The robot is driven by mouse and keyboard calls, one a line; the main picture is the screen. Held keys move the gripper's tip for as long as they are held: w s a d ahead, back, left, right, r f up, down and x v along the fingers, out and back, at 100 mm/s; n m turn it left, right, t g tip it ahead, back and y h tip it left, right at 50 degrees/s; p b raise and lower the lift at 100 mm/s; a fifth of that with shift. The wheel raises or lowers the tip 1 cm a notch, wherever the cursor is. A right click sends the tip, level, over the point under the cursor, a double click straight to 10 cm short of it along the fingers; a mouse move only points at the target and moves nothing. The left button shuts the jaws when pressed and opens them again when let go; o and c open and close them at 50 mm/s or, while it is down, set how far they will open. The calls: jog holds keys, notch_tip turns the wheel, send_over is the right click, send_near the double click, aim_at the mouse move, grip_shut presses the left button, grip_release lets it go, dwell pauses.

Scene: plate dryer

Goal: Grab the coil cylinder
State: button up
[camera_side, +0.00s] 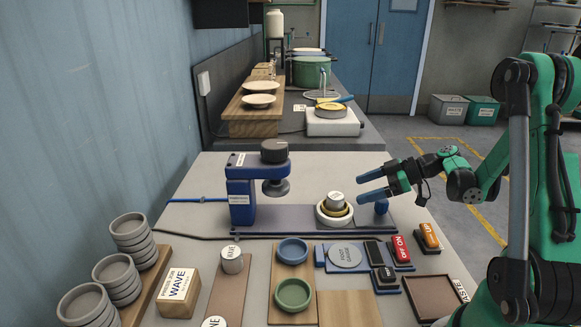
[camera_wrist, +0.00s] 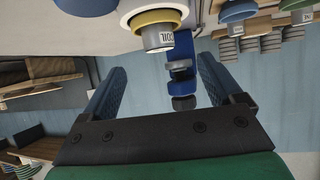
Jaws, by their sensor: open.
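The coil cylinder (camera_side: 336,202) is a small grey cylinder standing upright in a brass-yellow ring, on a round white base on the blue rail. I see no contact.
A blue press (camera_side: 240,195) with a dark head stands left of the cylinder. Button blocks (camera_side: 402,248), green and blue dishes (camera_side: 294,294) and stacked grey bowls (camera_side: 117,279) fill the front.

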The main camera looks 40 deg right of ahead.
aim_at(340, 196)
jog(key=shift+x, duration=2.7)
grip_shut()
jog(key=shift+r, duration=0.1)
